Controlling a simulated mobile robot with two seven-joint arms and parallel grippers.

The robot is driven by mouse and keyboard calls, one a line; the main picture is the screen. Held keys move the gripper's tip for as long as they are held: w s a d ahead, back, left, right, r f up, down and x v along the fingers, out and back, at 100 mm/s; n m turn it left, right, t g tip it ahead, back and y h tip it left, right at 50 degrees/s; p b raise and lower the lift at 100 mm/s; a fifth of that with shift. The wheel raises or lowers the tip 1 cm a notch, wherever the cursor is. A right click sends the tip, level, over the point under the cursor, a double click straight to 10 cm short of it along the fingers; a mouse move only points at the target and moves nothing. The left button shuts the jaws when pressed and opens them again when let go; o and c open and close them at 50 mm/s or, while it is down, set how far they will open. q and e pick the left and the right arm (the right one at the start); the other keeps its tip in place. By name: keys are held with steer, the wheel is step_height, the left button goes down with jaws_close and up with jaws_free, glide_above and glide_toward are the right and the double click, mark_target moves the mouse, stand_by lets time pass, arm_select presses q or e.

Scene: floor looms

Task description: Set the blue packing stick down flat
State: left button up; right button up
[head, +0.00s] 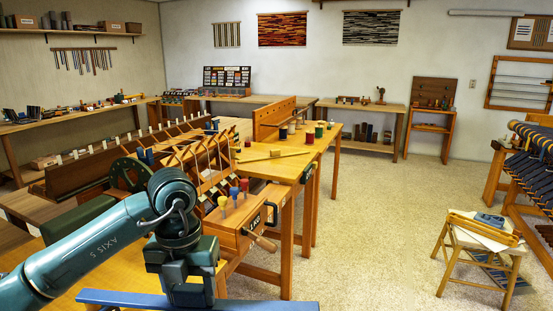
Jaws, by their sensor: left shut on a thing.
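The blue packing stick (120,298) is a long flat bar at the bottom edge of the head view, running left to right. My left gripper (187,293) comes in from the left, points down and is shut on the stick near its visible middle. The stick looks roughly level. Its lower side is cut off by the frame, so I cannot tell whether it touches anything below. My right gripper is not in view.
A wooden bench (265,167) with thread spools and a vise stands just beyond the gripper. A green wheel (128,176) and wooden loom frame are behind my arm. A small stool (480,240) stands at right. The floor (370,230) between is clear.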

mark_target(200, 310)
arm_select(q)
steer(key=m, duration=0.2)
steer(key=s+m, duration=0.1)
steer(key=m, duration=0.1)
steer(key=shift+d+f, duration=0.25)
steer(key=shift+f, duration=0.05)
steer(key=m, duration=0.2)
steer(key=d+m, duration=0.1)
steer(key=m, duration=0.1)
steer(key=shift+s+f, duration=0.25)
steer(key=shift+s, duration=0.1)
steer(key=m, duration=0.3)
steer(key=s+m, duration=0.1)
steer(key=m, duration=0.1)
steer(key=shift+d+f, duration=0.3)
steer(key=shift+d, duration=0.05)
steer(key=s+d+f+m, duration=0.2)
steer(key=s+m, duration=0.1)
steer(key=m, duration=0.9)
steer(key=s+d+f+m, duration=0.1)
steer(key=s+d+m, duration=0.15)
steer(key=m, duration=1.05)
steer(key=w+a+r+n+p, duration=0.1)
steer(key=a+n+p, duration=0.1)
steer(key=a, duration=0.9)
steer(key=shift+a, duration=0.15)
